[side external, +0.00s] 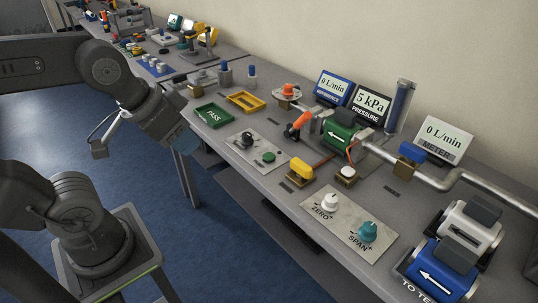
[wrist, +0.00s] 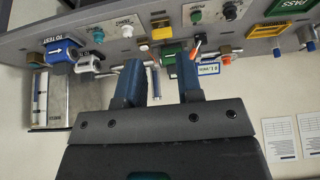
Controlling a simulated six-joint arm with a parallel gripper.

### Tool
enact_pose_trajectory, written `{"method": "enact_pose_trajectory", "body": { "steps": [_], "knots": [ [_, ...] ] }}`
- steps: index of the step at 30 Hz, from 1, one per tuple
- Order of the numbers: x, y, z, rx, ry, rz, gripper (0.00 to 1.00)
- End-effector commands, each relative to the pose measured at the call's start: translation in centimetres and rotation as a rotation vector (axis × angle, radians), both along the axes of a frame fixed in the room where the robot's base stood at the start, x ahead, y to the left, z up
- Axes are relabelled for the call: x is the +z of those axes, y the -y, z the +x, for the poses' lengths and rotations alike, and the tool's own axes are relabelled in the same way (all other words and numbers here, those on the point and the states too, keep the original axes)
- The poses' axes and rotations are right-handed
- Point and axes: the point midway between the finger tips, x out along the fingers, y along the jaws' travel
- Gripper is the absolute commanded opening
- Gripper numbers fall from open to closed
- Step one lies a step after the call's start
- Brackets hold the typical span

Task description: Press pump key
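No key with a readable "pump" label shows. A green push button (side external: 268,157) sits beside a black knob (side external: 247,137) on a grey plate near the bench's front edge; any label there is too small to read. Both also show at the top of the wrist view, the green button (wrist: 196,16) left of the black knob (wrist: 230,11). A white-topped button (side external: 346,172) stands farther right, beside a yellow block (side external: 300,170). My gripper (side external: 184,146) hangs left of the bench, apart from all of these. In the wrist view its blue fingers (wrist: 160,72) are apart with nothing gripped.
A green PASS tray (side external: 212,115) and a yellow tray (side external: 245,101) lie near the gripper. A plate with ZERO and SPAN knobs (side external: 350,222), a green valve body (side external: 338,137) and pipework (side external: 430,178) occupy the right. Display boxes (side external: 370,103) stand behind.

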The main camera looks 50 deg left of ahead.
Motion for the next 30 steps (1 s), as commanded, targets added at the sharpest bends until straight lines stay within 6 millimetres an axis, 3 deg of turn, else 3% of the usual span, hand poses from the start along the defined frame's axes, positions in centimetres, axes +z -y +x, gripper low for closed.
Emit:
{"method": "enact_pose_trajectory", "body": {
  "steps": [10,30],
  "knots": [
    [0.00,0.00,0.00,0.000,0.000,0.000,0.00],
    [0.00,0.00,0.00,0.000,0.000,0.000,0.00]
  ]
}}
